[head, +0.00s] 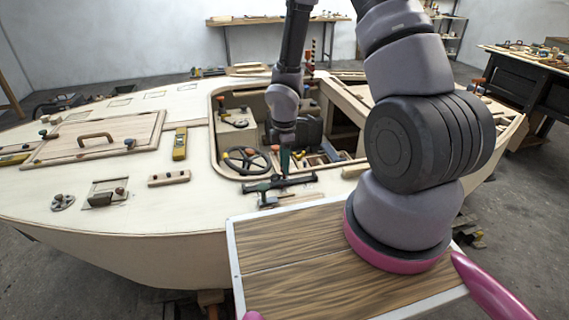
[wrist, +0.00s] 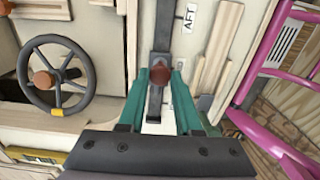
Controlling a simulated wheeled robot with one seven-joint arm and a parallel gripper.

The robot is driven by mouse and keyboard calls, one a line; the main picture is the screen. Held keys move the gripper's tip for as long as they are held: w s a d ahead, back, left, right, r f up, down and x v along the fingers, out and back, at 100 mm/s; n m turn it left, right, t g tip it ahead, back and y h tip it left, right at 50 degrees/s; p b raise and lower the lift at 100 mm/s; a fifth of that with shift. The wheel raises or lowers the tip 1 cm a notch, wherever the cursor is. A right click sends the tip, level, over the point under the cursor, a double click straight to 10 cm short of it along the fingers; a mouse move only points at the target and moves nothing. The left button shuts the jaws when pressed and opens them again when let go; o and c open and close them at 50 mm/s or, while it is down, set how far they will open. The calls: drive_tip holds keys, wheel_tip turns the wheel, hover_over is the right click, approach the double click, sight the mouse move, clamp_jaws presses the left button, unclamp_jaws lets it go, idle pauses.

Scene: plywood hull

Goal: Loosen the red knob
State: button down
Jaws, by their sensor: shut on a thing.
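A red knob (wrist: 157,73) sits on a dark upright bar (wrist: 161,35) in the middle of the wrist view. My gripper (wrist: 159,78) has its teal fingers on both sides of this knob and is shut on it. The lower end of the bar shows between the fingers. In the head view my gripper (head: 285,160) points down into the open cockpit beside the steering wheel. The gripped knob cannot be clearly made out there. I cannot tell whether the knob has turned.
A black steering wheel (wrist: 57,77) with a reddish hub stands close left of my gripper. A pink tubular frame (wrist: 270,90) is at the right of the wrist view. The cockpit rim (head: 214,130) surrounds the work spot. A wooden panel (head: 310,265) lies in front.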

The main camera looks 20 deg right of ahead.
drive_tip(key=c, duration=0.6)
unclamp_jaws()
wheel_tip(320, 180, up, 11)
drive_tip(key=shift+f, duration=0.1)
